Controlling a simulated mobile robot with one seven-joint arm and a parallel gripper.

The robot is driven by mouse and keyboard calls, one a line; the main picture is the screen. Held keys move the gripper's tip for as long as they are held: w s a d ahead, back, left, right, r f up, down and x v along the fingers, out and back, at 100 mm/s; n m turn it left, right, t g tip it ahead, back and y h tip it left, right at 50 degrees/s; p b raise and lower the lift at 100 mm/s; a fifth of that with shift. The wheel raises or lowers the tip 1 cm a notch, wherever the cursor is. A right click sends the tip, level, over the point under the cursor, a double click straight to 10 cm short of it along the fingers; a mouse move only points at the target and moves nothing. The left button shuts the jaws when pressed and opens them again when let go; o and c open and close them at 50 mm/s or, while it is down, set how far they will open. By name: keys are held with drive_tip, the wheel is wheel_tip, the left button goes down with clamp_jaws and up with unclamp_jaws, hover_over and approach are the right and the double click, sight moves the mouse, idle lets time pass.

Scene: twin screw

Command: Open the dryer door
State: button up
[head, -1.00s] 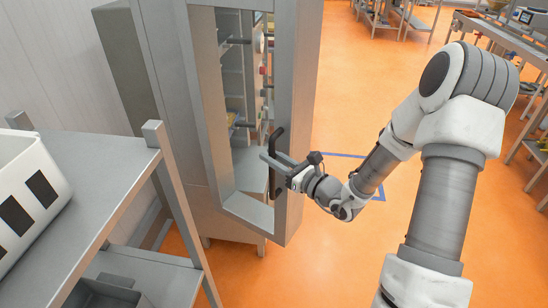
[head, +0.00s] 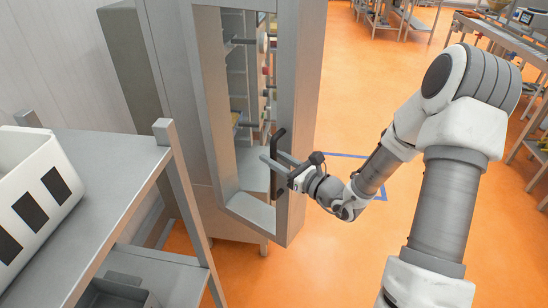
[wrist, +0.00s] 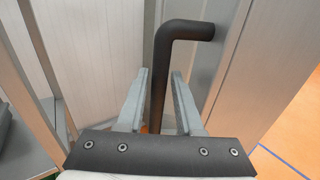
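The dryer door (head: 290,225) is a grey metal frame with a see-through middle. It stands ajar from the grey dryer cabinet (head: 170,100). Its black bar handle (head: 277,140) is on the frame's right side. The handle also shows in the wrist view (wrist: 160,75), bent at its top. My gripper (head: 275,163) is at the handle. In the wrist view my gripper (wrist: 160,82) has a finger on each side of the handle bar, with visible gaps. It is open and around the handle, not clamped on it.
A grey metal shelf (head: 105,190) with a white bin (head: 40,190) stands close at the left. Orange floor (head: 350,240) is free to the right of the door. Steel tables (head: 515,40) stand at the far right.

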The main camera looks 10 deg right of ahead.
drive_tip(key=b+v, duration=0.1)
drive_tip(key=v, duration=1.6)
drive_tip(key=shift+s, duration=0.2)
drive_tip(key=shift+d, duration=0.1)
